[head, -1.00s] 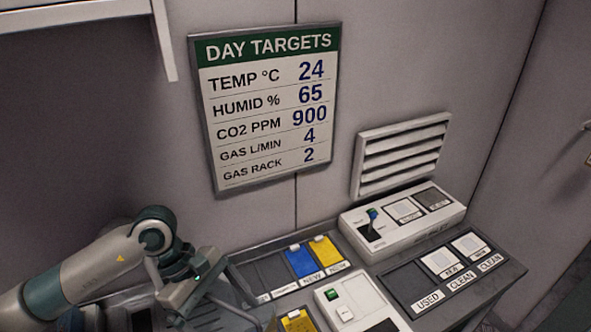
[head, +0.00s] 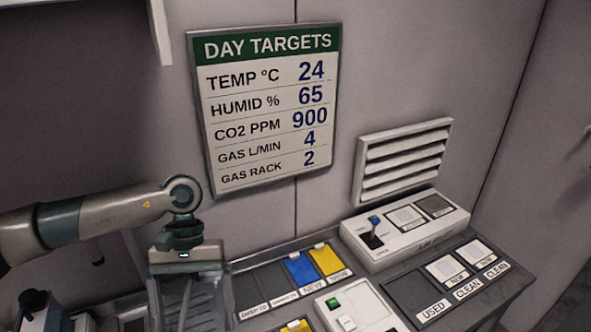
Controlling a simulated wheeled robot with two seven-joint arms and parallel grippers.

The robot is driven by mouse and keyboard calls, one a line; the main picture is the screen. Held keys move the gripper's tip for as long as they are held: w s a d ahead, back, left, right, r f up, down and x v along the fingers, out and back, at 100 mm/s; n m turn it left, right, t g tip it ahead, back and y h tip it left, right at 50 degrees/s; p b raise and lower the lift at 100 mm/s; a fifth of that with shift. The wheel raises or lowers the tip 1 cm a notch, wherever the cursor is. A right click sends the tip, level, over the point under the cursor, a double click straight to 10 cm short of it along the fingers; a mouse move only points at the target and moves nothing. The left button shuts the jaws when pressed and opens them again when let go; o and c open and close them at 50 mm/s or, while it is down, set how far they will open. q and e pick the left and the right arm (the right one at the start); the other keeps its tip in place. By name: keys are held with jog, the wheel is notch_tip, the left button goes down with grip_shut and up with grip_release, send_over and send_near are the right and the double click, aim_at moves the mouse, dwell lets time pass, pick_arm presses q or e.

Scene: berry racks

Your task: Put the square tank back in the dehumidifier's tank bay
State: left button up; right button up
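My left gripper (head: 188,298) comes in from the left and points down at the lower left of the head view. A grey, streaked shape lies between and around its fingers; I cannot tell whether this is the square tank or part of the gripper. The fingertips run towards the bottom edge, so their opening is unclear. I cannot clearly make out the dehumidifier or its tank bay. My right gripper is not in view.
A counter holds blue (head: 299,267) and yellow (head: 327,260) cards in slots, a white box with a green button (head: 333,303), a white lever unit (head: 405,229) and a USED/CLEAN tray (head: 407,287). The DAY TARGETS sign (head: 268,110) and vent (head: 402,158) are on the wall.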

pick_arm(q)
jog(key=shift+w+a+r+m+y, duration=0.35)
jog(key=shift+a+r+m+y, duration=0.1)
jog(key=shift+a+m, duration=0.25)
dwell(0.7)
jog(key=shift+d+r, duration=0.1)
jog(key=shift+d, duration=0.1)
dwell(3.3)
jog(key=shift+a, duration=0.2)
jog(key=shift+s+d, duration=0.1)
jog(key=shift+d, duration=0.05)
dwell(0.8)
dwell(0.8)
dwell(0.8)
